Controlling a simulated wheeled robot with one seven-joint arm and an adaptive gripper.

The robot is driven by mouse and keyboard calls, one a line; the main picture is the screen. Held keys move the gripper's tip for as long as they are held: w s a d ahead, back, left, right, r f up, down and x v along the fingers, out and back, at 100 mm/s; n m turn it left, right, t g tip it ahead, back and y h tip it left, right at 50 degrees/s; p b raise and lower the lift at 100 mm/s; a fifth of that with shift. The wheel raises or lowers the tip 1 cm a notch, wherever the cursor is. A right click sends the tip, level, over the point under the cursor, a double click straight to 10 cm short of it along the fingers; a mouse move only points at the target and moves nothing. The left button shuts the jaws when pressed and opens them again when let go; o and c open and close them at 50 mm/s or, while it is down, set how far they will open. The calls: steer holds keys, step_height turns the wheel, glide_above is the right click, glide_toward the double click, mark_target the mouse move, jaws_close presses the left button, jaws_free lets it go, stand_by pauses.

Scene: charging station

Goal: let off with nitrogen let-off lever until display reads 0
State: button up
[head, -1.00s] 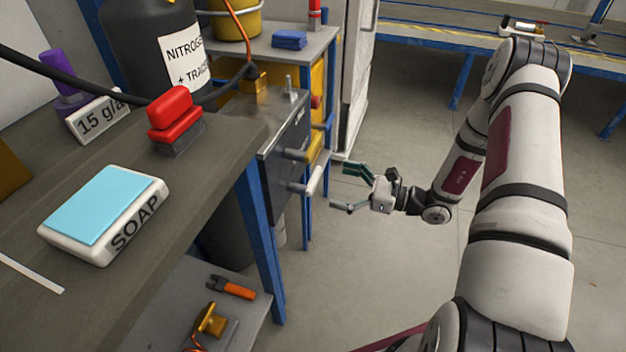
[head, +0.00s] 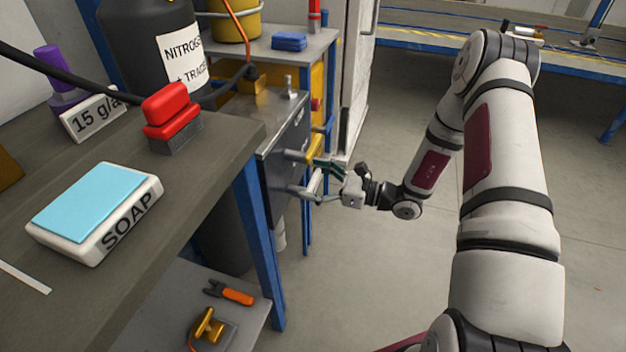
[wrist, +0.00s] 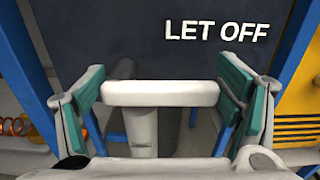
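The let-off lever has a white bar handle (head: 314,182) on the side of the dark metal unit (head: 284,160). In the wrist view the bar (wrist: 160,93) lies level across the picture, below the white words LET OFF (wrist: 217,31). My gripper (head: 318,180) is open at the lever, and in the wrist view its green-padded fingers (wrist: 160,100) stand on either side of the bar, at its two ends. I cannot tell whether they touch it. The display's reading is not visible in either view.
A yellow-handled lever (head: 315,150) sits just above and behind the white one. The bench with the soap box (head: 95,215) and red-handled brush (head: 171,118) is at the left. A blue leg (head: 262,245) stands below. Open floor (head: 370,270) lies beneath my arm.

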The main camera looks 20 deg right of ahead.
steer(key=c, duration=0.6)
